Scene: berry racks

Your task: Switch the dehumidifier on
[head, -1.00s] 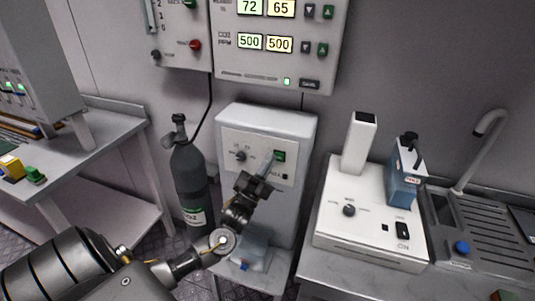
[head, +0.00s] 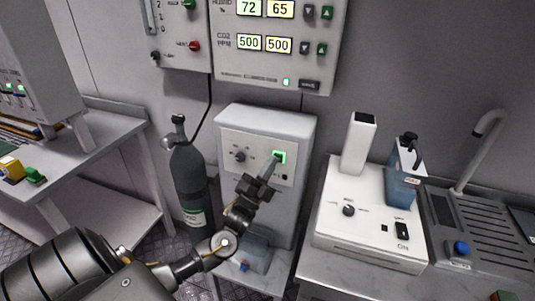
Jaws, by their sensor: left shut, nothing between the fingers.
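The dehumidifier (head: 290,127) is a pale grey box standing against the wall, with a light front panel. On the panel are a dark knob (head: 239,156) and a green switch (head: 279,157), which is brightly lit. My left gripper (head: 271,164) is shut and empty, with its fingertips at the lower left edge of the switch. I cannot tell whether they touch it. My left forearm hides part of the dehumidifier's lower front. My right gripper is not in view.
A dark gas cylinder (head: 188,180) stands just left of the dehumidifier. A white device (head: 366,240) with a blue container (head: 403,185) sits on the right bench. A control panel (head: 270,72) hangs above. A grey table (head: 110,135) is at left.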

